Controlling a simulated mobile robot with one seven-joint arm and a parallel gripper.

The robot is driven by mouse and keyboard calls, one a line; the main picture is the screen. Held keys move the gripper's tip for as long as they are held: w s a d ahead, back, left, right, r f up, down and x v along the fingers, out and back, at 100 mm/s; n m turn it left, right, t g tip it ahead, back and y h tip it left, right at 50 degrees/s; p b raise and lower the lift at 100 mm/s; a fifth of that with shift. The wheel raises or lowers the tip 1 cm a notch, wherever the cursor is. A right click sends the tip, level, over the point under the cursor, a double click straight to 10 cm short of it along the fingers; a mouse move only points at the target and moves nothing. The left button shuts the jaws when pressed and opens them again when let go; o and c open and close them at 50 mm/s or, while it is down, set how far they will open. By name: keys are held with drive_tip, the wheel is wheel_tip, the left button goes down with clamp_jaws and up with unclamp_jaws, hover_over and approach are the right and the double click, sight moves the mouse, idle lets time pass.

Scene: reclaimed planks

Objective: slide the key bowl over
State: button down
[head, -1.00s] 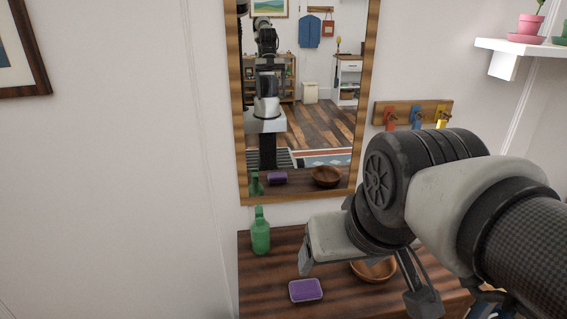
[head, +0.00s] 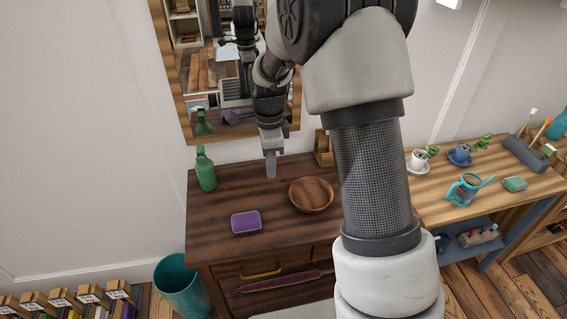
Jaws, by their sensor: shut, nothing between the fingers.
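The key bowl, a round brown wooden bowl (head: 311,195), sits on the dark plank top of a chest (head: 218,211). It looks empty. My gripper (head: 271,174) points down above the chest top, to the left of the bowl and apart from it in the picture. Its fingers are shut with nothing between them. Part of the chest's right side is hidden behind my arm.
A green bottle (head: 205,170) stands at the back left of the chest, and a purple box (head: 246,222) lies in front of the bowl to the left. A mirror (head: 170,62) hangs behind. A wooden table (head: 442,206) with cups stands right, and a teal bin (head: 182,284) stands front left.

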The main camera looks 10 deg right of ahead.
drive_tip(key=shift+m, duration=0.4)
wheel_tip(320, 180, down, 11)
drive_tip(key=shift+w+f+b, duration=0.1)
drive_tip(key=shift+w+b, duration=0.05)
drive_tip(key=shift+b, duration=0.15)
drive_tip(key=d, duration=0.3)
drive_tip(key=shift+d+f, duration=0.1)
drive_tip(key=shift+d, duration=0.05)
drive_tip(key=shift+s+d, duration=0.2)
drive_tip(key=shift+d, duration=0.2)
drive_tip(key=d, duration=0.5)
drive_tip(key=s+d+b, duration=0.1)
drive_tip(key=d, duration=1)
drive_tip(key=shift+s, duration=0.35)
